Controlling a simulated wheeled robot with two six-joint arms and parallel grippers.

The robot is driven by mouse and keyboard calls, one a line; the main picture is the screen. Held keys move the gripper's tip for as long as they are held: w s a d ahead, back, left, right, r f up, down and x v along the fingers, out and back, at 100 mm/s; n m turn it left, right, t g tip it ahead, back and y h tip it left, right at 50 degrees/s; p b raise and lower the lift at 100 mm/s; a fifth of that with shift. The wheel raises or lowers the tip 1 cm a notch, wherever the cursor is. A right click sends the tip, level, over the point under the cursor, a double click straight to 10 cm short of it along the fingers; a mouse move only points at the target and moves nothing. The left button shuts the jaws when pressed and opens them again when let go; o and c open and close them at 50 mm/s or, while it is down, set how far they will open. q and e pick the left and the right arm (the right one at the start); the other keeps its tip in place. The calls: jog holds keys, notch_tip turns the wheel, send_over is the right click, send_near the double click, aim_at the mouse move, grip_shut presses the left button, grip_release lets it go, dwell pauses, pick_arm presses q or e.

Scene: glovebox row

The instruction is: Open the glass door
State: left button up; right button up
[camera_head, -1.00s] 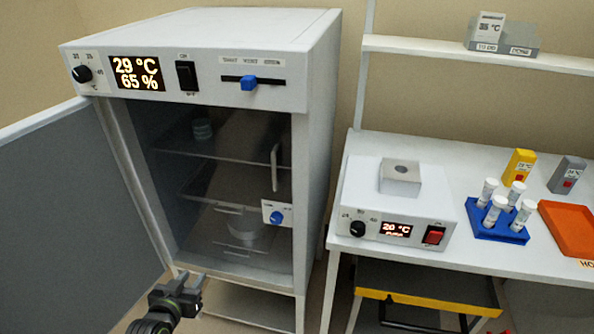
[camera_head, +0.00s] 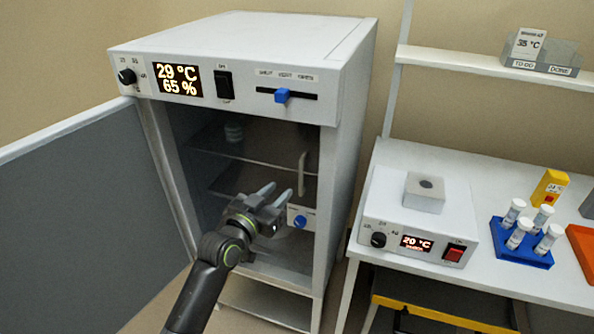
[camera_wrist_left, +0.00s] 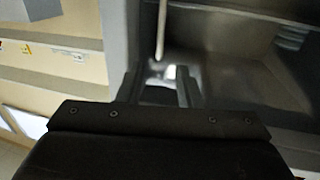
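The incubator (camera_head: 345,110) stands with its grey outer door (camera_head: 80,210) swung open to the left. The glass door (camera_head: 245,170) behind it is clear and looks shut across the chamber. Its pale upright handle (camera_head: 302,174) is near the right edge, and also shows in the left wrist view (camera_wrist_left: 161,30). My left gripper (camera_head: 279,191) is open in front of the glass, just left of and a little below the handle. In the left wrist view the handle lies ahead between the two fingers (camera_wrist_left: 157,85); I cannot tell whether they touch it. My right gripper is out of view.
A small panel with a blue knob (camera_head: 300,221) sits just below the handle. Shelves and a small round stack (camera_head: 234,131) show through the glass. At right, a white table holds a heater block (camera_head: 418,225) and a blue tube rack (camera_head: 522,245).

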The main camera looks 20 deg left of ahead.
aim_at(300, 170)
pick_arm(q)
jog(key=p+x, duration=0.1)
jog(key=x, duration=0.8)
jog(key=shift+w, duration=0.15)
grip_shut()
